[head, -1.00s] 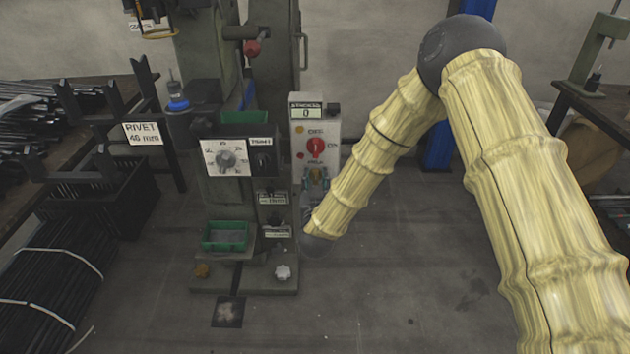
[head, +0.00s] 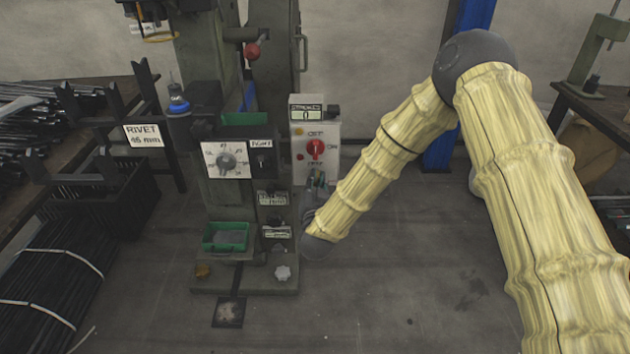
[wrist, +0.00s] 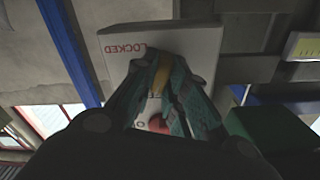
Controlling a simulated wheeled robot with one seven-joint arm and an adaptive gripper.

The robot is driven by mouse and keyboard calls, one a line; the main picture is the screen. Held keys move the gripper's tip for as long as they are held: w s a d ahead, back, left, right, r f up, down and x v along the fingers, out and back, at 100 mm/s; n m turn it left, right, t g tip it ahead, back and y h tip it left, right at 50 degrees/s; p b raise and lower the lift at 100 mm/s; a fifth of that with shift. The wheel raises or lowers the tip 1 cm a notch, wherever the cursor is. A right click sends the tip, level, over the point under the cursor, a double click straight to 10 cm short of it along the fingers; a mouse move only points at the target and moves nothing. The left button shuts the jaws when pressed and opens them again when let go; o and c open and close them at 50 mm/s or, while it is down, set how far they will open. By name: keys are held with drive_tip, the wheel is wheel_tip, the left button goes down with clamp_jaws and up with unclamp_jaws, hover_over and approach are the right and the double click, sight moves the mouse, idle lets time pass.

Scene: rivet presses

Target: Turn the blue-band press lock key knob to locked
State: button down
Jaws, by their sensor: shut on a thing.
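The blue-band press (head: 178,106) stands at the left, with its blue band on a cylinder at its side. Its pale control box (head: 302,165) carries a red selector knob (head: 315,149) and a counter on top. My gripper (head: 317,183) is at the lower part of this box. In the wrist view, my gripper (wrist: 160,82) is shut on a yellow lock key knob (wrist: 158,80), mostly hidden between the fingers. The word LOCKED shows upside down on the pale plate (wrist: 195,65) beside it. Which way the knob points is hard to tell. The red knob also shows in the wrist view (wrist: 157,124).
A round dial panel (head: 225,160) and a green tray (head: 225,236) are on the press to the left of my arm. A table with black racks (head: 60,130) fills the left edge. A blue post (head: 440,150) stands behind my arm.

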drive_tip(key=m, duration=0.6)
drive_tip(key=shift+d+f+m, duration=0.15)
drive_tip(key=shift+d+m, duration=0.05)
drive_tip(key=shift+m, duration=0.1)
drive_tip(key=m, duration=0.3)
drive_tip(key=shift+f+m+b, duration=0.1)
drive_tip(key=shift+m+b, duration=0.25)
drive_tip(key=shift+m, duration=1.75)
drive_tip(key=c, duration=1.4)
unclamp_jaws()
drive_tip(key=shift+c, duration=0.2)
